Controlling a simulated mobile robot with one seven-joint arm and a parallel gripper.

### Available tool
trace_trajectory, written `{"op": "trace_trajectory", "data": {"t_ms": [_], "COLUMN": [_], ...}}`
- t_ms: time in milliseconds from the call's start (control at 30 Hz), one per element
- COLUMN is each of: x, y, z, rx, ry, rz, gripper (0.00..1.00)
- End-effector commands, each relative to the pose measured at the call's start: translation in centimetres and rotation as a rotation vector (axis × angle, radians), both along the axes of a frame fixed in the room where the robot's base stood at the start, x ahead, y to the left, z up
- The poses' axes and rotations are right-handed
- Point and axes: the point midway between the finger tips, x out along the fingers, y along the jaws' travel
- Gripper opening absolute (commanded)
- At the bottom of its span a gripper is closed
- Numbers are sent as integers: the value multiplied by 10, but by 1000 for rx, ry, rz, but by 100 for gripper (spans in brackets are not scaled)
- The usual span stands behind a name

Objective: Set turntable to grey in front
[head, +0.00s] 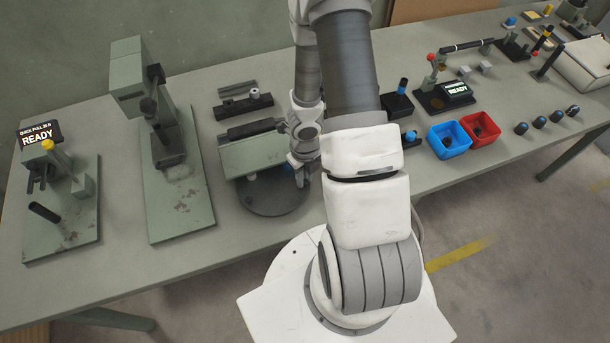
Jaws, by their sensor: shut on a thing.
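The turntable (268,205) is a dark round disc at the front of a grey-green station in the middle of the bench. A small light grey piece (251,177) shows at its back left. My gripper (302,178) is low over the disc's right side, pointing down, and is shut on a part there. A bit of blue shows beside the fingers. The held part is mostly hidden by the fingers, and my arm covers the area to the right.
A grey-green press (158,140) stands left of the turntable, and a station with a READY display (38,135) is at the far left. Blue (448,149) and red (489,142) bins stand right of my arm. Dark fixtures (243,104) lie behind the turntable.

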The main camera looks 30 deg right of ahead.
Motion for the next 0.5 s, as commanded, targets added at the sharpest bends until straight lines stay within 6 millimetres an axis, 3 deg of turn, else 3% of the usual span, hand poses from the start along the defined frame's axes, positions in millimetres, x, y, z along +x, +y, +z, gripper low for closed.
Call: {"op": "trace_trajectory", "data": {"t_ms": [367,400,500], "x": [2,2,1], "y": [-1,-1,-1], "z": [0,0,0], "rx": [-4,-4,-3], "ry": [-3,-3,-2], "rz": [3,3,3], "gripper": [0,30,48]}}
